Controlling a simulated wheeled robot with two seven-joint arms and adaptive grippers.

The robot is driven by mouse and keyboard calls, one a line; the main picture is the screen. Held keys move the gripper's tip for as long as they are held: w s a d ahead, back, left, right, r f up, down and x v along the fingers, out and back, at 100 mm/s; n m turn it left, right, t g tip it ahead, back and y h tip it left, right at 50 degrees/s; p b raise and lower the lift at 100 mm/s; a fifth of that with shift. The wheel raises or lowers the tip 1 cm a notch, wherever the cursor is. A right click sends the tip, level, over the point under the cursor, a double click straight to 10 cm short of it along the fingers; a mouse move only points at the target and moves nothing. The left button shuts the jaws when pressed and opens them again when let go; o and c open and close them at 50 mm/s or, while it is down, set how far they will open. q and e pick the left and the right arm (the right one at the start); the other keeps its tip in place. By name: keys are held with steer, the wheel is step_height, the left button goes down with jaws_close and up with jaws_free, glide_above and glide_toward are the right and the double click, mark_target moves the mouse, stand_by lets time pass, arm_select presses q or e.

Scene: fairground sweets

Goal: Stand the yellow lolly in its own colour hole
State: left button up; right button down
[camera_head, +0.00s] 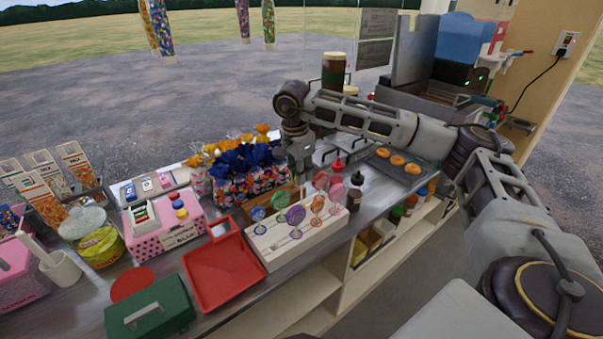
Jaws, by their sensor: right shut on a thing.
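The white lolly stand (300,238) sits on the counter with several lollies upright in it, among them a purple one (295,214), a green one (280,200), a blue one (258,213) and an orange one (318,203). I cannot make out a yellow lolly for certain. My right gripper (301,165) points down behind the stand, close to the wrapped sweets. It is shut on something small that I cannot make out. My left gripper is out of view.
A box of wrapped sweets (250,185) stands left of my right gripper. A red tray (222,275) and a green cash box (150,312) lie at the front left. A dark bottle (355,190) and a doughnut tray (400,168) are to the right.

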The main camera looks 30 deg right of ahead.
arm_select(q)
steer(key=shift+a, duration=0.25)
arm_select(e)
steer(key=shift+f, duration=0.1)
stand_by(0.3)
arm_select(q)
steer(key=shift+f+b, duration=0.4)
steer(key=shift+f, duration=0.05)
arm_select(e)
steer(key=shift+f, duration=0.6)
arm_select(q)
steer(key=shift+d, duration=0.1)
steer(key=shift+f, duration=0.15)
arm_select(e)
steer(key=shift+f, duration=0.15)
arm_select(q)
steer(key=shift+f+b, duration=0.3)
steer(key=shift+b, duration=0.15)
arm_select(e)
steer(key=shift+f, duration=0.5)
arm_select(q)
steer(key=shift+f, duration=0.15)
arm_select(e)
steer(key=shift+f, duration=0.25)
